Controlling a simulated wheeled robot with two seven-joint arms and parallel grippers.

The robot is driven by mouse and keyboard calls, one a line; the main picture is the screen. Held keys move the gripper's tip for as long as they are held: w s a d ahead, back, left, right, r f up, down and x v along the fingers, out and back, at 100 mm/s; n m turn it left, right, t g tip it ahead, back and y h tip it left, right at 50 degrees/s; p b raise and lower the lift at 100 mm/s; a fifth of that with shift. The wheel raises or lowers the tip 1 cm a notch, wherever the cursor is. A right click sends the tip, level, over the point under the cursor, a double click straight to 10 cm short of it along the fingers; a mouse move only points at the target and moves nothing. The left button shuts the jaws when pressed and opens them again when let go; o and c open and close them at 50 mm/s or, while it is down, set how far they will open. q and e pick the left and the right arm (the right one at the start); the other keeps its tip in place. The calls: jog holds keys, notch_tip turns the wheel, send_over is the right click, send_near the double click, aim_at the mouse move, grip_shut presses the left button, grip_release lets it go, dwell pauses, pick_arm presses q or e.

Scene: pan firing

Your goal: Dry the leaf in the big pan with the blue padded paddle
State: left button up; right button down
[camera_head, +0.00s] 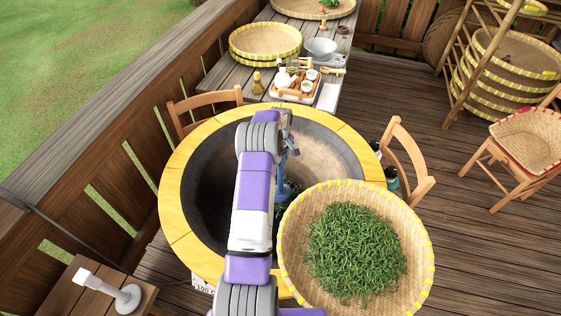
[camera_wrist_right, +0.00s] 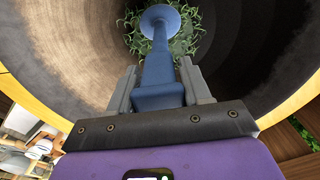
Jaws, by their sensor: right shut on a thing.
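The big pan (camera_head: 215,175) has a yellow rim and a dark, deep bowl. My right arm reaches over it. My right gripper (camera_head: 288,143) is shut on the handle of the blue padded paddle (camera_head: 283,190), which points down into the pan. In the right wrist view the paddle (camera_wrist_right: 158,70) runs from between the fingers (camera_wrist_right: 158,88) to a round pad at the pan's bottom. Green leaf (camera_wrist_right: 187,35) lies around the pad there. In the head view my arm and a basket hide most of that leaf. My left gripper is not in view.
A round basket (camera_head: 290,235) heaped with green leaf (camera_head: 355,250) overlaps the pan's front right in the head view. Wooden chairs (camera_head: 408,160) stand close to the pan. A table behind holds flat baskets (camera_head: 265,38) and a tea tray (camera_head: 292,88). A white stand (camera_head: 127,298) is at lower left.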

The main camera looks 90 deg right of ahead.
notch_tip(320, 180, up, 17)
jog(key=p, duration=0.8)
jog(key=shift+f+p, duration=0.15)
jog(key=shift+p, duration=0.25)
notch_tip(320, 180, down, 17)
jog(key=b, duration=0.9)
jog(key=shift+r, duration=0.25)
